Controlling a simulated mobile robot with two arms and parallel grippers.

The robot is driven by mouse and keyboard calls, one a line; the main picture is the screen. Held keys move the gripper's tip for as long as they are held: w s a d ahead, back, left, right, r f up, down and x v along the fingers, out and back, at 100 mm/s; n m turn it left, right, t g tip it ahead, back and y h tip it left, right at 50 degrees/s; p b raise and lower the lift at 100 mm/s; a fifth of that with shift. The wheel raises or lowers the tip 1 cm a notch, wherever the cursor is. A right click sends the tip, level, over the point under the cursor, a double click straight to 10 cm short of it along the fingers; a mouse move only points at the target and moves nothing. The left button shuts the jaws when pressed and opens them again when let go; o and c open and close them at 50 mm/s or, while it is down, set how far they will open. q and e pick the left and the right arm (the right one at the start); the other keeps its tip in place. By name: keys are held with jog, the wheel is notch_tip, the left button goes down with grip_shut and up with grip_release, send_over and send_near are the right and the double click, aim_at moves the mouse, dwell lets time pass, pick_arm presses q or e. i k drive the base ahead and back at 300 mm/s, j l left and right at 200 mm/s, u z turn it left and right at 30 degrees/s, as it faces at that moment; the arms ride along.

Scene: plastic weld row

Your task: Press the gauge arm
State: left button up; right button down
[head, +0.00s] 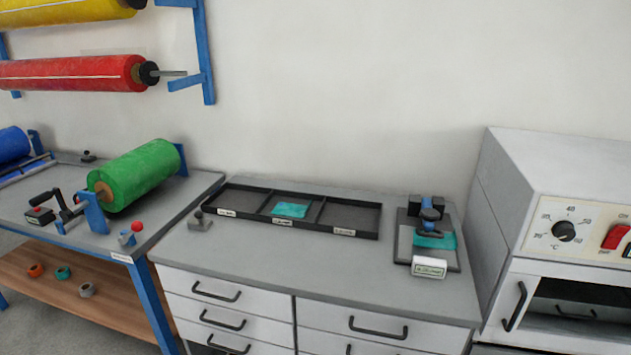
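The gauge (428,235) stands at the right end of the grey cabinet top, on a dark base plate. Its blue arm with a rounded knob (430,214) sits over a teal sheet piece (446,241) lying on the base. A small white block with green lettering (429,267) is at the front of the base. Whether the arm touches the sheet is not clear from here. Neither of my grippers is in view.
A black three-compartment tray (345,233) lies left of the gauge, with a teal piece (290,210) in its middle compartment. A white oven-like machine (560,210) stands close on the right. A bench with a green roll (140,175) is at left.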

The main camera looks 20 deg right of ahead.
aim_at(429, 215)
jog(key=z, duration=1.55)
jog(key=k+l+z, duration=0.1)
jog(key=z, duration=0.2)
jog(key=l+z, duration=0.3)
jog(key=k+j, duration=0.05)
